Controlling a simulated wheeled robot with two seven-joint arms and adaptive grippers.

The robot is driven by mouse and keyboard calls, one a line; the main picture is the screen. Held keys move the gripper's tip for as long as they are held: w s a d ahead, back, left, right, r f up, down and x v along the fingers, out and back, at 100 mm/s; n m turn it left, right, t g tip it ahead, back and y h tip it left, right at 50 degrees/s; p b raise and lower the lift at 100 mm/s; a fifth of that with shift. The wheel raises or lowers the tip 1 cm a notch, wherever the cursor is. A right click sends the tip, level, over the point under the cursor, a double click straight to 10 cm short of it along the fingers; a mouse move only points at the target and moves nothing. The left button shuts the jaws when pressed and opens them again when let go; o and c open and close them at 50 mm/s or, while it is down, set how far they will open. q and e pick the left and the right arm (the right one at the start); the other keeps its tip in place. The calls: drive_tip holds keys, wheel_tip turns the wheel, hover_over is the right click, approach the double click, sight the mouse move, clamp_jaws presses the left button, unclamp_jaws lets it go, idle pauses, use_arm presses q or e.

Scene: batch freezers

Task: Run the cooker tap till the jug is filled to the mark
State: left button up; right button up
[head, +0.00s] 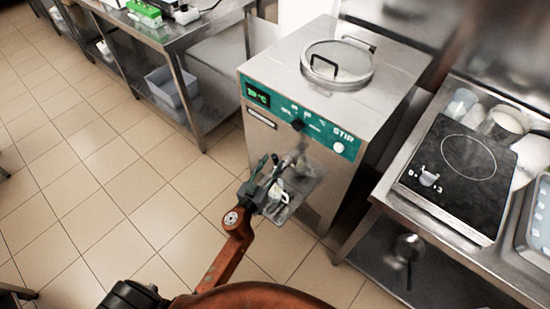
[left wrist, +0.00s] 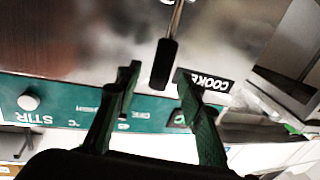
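The cooker (head: 320,190) is a steel box with a green front panel and a round lidded opening on top. Its tap (head: 297,157) sticks out of the front below the panel. In the left wrist view the black tap handle (left wrist: 164,65) hangs between the fingertips. My left gripper (head: 271,163) is open at the tap; it also shows in the left wrist view (left wrist: 157,78), with gaps beside the handle. A pale jug (head: 279,190) stands below the tap on a small tray (head: 300,186), partly hidden by the gripper. Its fill level and mark cannot be made out. My right gripper is out of view.
A steel counter at the right holds a black induction hob (head: 460,170) and several containers. A steel table (head: 205,38) stands at the left, with a grey bin (head: 172,86) on its lower shelf. The tiled floor at the left is clear.

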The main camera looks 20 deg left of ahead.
sight(275, 158)
use_arm(q)
drive_tip(key=shift+w, duration=1.6)
drive_tip(key=shift+c, duration=0.2)
clamp_jaws()
